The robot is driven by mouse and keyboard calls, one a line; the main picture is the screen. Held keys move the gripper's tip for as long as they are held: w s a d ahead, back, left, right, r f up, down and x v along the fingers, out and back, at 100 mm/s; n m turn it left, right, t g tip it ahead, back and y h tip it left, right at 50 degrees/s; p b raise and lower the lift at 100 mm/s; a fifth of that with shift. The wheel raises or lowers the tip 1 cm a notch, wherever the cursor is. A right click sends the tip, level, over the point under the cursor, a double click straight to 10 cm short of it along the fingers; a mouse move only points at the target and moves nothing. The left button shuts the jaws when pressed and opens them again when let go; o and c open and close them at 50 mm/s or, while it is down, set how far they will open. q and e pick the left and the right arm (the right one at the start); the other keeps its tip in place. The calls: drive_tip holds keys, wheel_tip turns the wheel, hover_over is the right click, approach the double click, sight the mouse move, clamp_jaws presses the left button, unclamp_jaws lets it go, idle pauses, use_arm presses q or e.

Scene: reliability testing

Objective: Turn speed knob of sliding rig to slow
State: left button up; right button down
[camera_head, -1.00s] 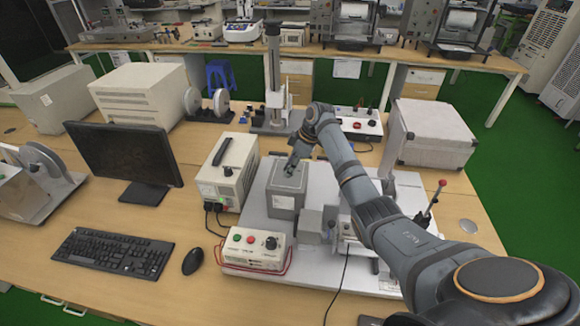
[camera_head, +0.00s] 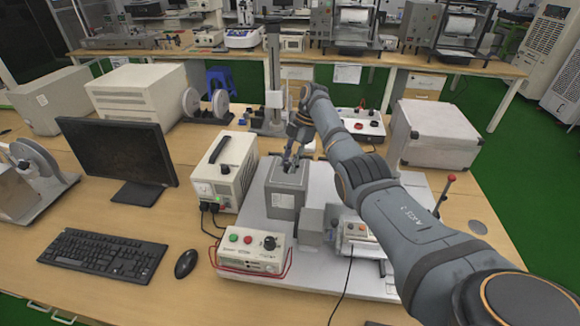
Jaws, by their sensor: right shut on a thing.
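The rig has a pale base plate (camera_head: 330,272). On its front left is a white control box (camera_head: 253,262) with a green button, a red button and a black knob (camera_head: 269,243). A grey block (camera_head: 284,200) stands on the plate behind that box. My right gripper (camera_head: 290,164) points down at the block's top, behind and above the knob and apart from it. It is shut on a small part at the block's top, though its fingertips are small and the held part is mostly hidden. My left gripper is not in view.
A power supply (camera_head: 224,170) stands left of the rig, with cables in front. A monitor (camera_head: 118,155), keyboard (camera_head: 103,254) and mouse (camera_head: 186,263) are further left. A lever with a red tip (camera_head: 452,178) and a white case (camera_head: 433,133) are at the right.

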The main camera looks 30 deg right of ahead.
drive_tip(key=shift+r, duration=0.1)
idle(0.3)
drive_tip(key=c, duration=1)
unclamp_jaws()
drive_tip(key=shift+o, duration=0.2)
